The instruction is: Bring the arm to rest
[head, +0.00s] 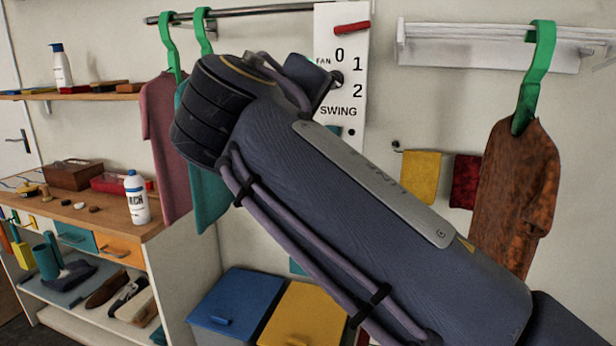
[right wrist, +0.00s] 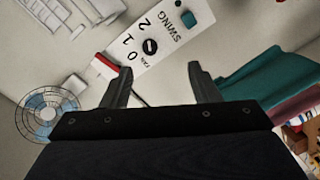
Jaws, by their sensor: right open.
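My right arm (head: 340,190) crosses the middle of the head view, from the lower right up to the upper left. Its gripper is hidden in the head view. In the right wrist view the right gripper (right wrist: 160,85) is open, with two dark fingers apart and nothing between them. Beyond the fingers is the white control panel (right wrist: 165,35) marked FAN 0 1 2 and SWING, with a dark knob and a red handle. The panel also shows in the head view (head: 340,100), partly behind my arm. My left gripper is in neither view.
Pink (head: 165,140) and teal (head: 205,195) garments hang on green hangers from a rail (head: 250,10). A brown shirt (head: 515,190) hangs at right. Blue (head: 235,300) and yellow (head: 300,315) bins stand below. A wooden counter (head: 90,220) holds a white bottle (head: 137,197). A fan (right wrist: 47,113) shows.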

